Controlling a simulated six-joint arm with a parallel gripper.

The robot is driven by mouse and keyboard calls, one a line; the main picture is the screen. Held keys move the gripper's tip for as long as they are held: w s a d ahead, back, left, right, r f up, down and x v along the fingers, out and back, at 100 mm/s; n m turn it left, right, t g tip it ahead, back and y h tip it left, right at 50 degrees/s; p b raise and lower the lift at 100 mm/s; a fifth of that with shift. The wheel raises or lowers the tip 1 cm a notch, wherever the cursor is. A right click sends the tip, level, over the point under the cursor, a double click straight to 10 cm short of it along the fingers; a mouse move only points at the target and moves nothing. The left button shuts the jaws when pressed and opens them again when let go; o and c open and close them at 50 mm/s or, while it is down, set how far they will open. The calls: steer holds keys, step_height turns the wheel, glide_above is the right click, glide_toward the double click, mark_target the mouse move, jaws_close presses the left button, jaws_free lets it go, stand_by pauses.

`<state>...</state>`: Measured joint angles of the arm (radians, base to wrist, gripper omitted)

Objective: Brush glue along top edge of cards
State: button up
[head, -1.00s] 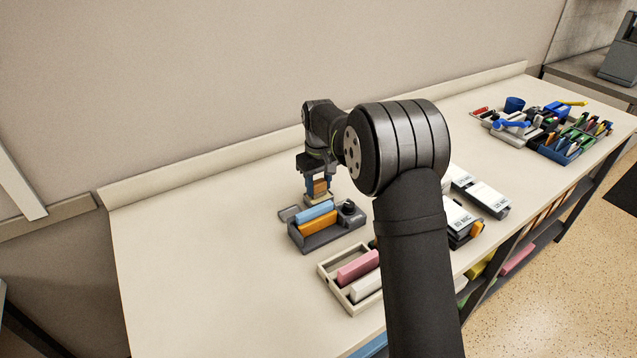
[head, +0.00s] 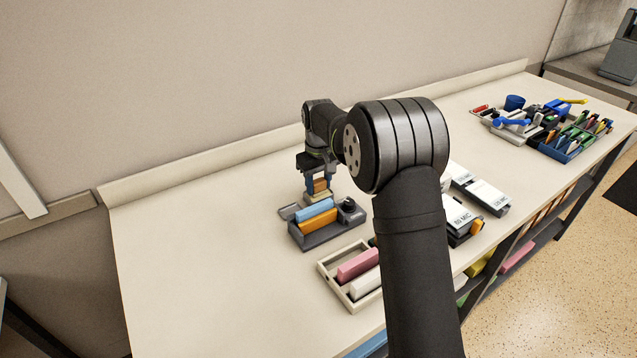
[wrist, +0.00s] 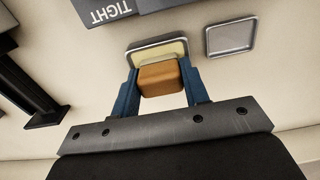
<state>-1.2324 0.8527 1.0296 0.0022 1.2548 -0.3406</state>
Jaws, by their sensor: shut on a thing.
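My gripper (head: 319,185) has its blue fingers shut on a brush with an orange-brown block handle (wrist: 161,78). In the wrist view the brush's pale lower end is over a shallow metal tray with pale yellow glue (wrist: 176,47); whether it touches the glue I cannot tell. In the head view the gripper is just behind a dark grey clamp fixture (head: 325,236). The fixture holds a light blue card block (head: 315,209) and an orange one (head: 318,222), with a black knob at its right. Part of the fixture, lettered TIGHT (wrist: 106,12), shows in the wrist view.
An empty shallow metal tray (wrist: 231,38) lies beside the glue tray. A cream divided tray (head: 331,273) with pink and white blocks stands in front. Labelled boxes (head: 488,196) and filled organisers (head: 560,148) are to the right. The table's left side is clear.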

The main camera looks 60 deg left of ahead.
mark_target(319, 181)
steer(key=shift+f, duration=0.1)
stand_by(0.3)
steer(key=shift+r, duration=3.55)
